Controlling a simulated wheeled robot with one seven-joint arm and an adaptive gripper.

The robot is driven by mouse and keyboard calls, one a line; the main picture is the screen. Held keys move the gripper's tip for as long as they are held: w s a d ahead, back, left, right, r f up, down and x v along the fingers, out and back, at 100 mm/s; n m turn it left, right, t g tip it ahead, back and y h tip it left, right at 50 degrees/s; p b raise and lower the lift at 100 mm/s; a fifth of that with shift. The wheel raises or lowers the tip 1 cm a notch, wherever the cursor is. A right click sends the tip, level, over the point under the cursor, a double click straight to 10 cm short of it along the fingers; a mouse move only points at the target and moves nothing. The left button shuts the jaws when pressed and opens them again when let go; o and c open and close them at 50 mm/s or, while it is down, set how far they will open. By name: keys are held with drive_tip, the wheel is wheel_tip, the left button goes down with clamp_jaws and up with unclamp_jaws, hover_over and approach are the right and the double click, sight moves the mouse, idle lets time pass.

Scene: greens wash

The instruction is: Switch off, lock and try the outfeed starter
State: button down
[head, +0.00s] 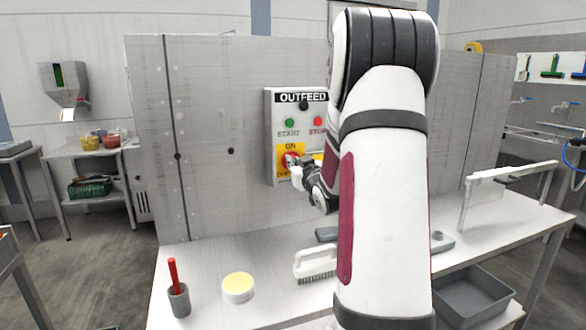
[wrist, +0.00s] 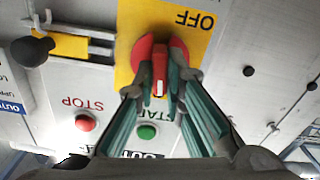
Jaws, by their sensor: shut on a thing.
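The grey outfeed starter box (head: 270,125) is fixed to the upright panel, with a green START button (head: 290,123), a red STOP button (head: 318,121) and a yellow ON/OFF plate (head: 281,149). In the wrist view, which shows the box upside down, my gripper (wrist: 158,85) is shut on the red rotary switch handle (wrist: 160,57). The handle stands upright in that picture, with a pale mark at its START-side end. The OFF lettering is beyond its other end; ON is hidden there. A black knob (wrist: 31,51) and metal bars show beside the plate. I see no padlock.
Below the box, the bench holds a white brush (head: 315,264), a round yellow-topped tub (head: 238,287) and a grey cup (head: 179,300) with a red-handled tool. A grey bin (head: 470,297) is at lower right. My arm hides the panel's middle.

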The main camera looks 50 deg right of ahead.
drive_tip(key=n+b, duration=1)
drive_tip(key=b, duration=0.1)
drive_tip(key=n+b, duration=0.5)
drive_tip(key=b, duration=0.1)
drive_tip(key=shift+w+a+f+n, duration=0.1)
drive_tip(key=shift+a+f+n, duration=0.1)
drive_tip(key=shift+f+n, duration=0.1)
drive_tip(key=shift+b, duration=0.4)
drive_tip(key=c, duration=1.7)
unclamp_jaws()
drive_tip(key=shift+o, duration=0.2)
